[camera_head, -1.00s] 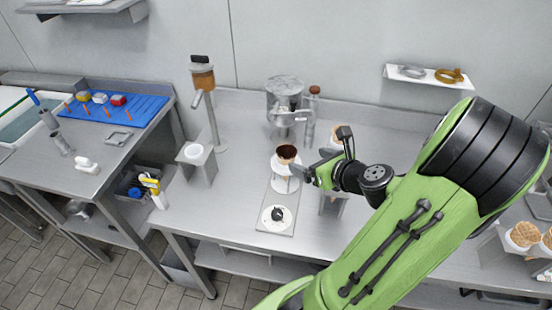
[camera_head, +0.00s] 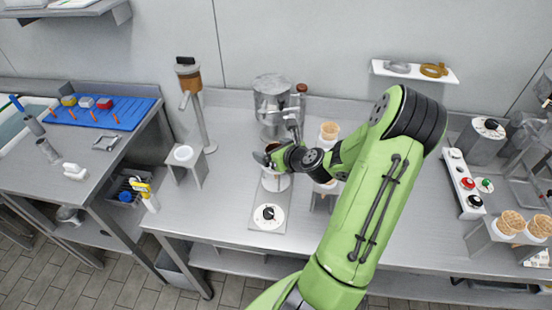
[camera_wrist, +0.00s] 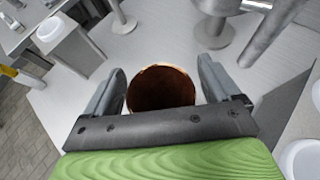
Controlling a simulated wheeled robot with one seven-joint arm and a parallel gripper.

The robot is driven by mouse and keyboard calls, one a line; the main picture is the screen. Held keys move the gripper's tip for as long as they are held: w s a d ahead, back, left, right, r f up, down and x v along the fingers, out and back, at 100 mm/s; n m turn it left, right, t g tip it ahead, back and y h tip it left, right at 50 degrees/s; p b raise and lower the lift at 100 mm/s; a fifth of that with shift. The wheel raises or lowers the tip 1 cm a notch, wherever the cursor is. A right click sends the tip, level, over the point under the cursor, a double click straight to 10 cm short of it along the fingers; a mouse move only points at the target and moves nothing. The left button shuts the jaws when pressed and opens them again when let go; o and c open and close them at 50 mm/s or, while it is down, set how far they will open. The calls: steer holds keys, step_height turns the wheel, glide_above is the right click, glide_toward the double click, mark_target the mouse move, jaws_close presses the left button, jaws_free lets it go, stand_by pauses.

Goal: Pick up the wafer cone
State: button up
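A wafer cone with a dark brown inside and a pale rim (camera_wrist: 160,88) shows between my fingers in the wrist view. My gripper (camera_wrist: 162,72) is open, one finger on each side of it, with narrow gaps showing. In the head view my gripper (camera_head: 266,156) is at the white round stand (camera_head: 275,183), and it mostly hides the cone there. Another, light brown wafer cone (camera_head: 329,130) stands to the right, behind my arm. More wafer cones (camera_head: 511,222) stand in white cups at the far right.
A steel machine (camera_head: 273,98) stands close behind my gripper. A dispenser on a post (camera_head: 188,75) and a small stand with a white cup (camera_head: 184,153) are to the left. A dial (camera_head: 268,213) lies in front of the round stand. The counter between is clear.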

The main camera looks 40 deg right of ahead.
steer(key=c, duration=0.7)
